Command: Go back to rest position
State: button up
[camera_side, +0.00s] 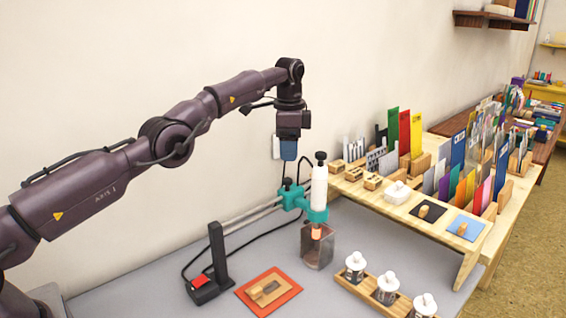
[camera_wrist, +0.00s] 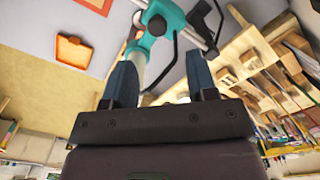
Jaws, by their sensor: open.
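My gripper (camera_side: 289,152) hangs from the raised arm, pointing down, above and left of the teal clamp (camera_side: 293,199). In the wrist view my gripper (camera_wrist: 160,80) shows two blue fingers spread apart, with nothing held between them. The teal clamp also shows beyond the fingers in the wrist view (camera_wrist: 163,14).
A white tool with a black knob (camera_side: 319,185) stands upright in the clamp over a clear container (camera_side: 317,248). An orange pad (camera_side: 283,298) bears a wooden stamp (camera_side: 265,291). White-topped jars (camera_side: 387,288) and a crowded wooden bench (camera_side: 425,195) stand right.

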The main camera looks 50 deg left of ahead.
jog(key=f, duration=0.1)
jog(key=f+n, duration=0.2)
jog(key=shift+w+f, duration=0.15)
jog(key=shift+w, duration=0.15)
jog(key=shift+s+f+n, duration=0.25)
jog(key=shift+f+n, duration=0.05)
jog(key=shift+n, duration=0.1)
jog(key=s+d+r+n+t, duration=0.1)
jog(key=s+d+r+n, duration=0.15)
jog(key=s+r, duration=0.35)
jog(key=s+d+r+n, duration=0.1)
jog(key=s+r+n, duration=0.25)
jog(key=s, duration=0.55)
jog(key=s+d+r+t, duration=0.1)
jog(key=s+t, duration=0.1)
jog(key=s, duration=1)
jog(key=s+d+r+t, duration=0.2)
jog(key=s, duration=0.9)
jog(key=shift+s+d+r+t, duration=0.2)
jog(key=shift+s+t, duration=0.1)
jog(key=shift+s, duration=0.05)
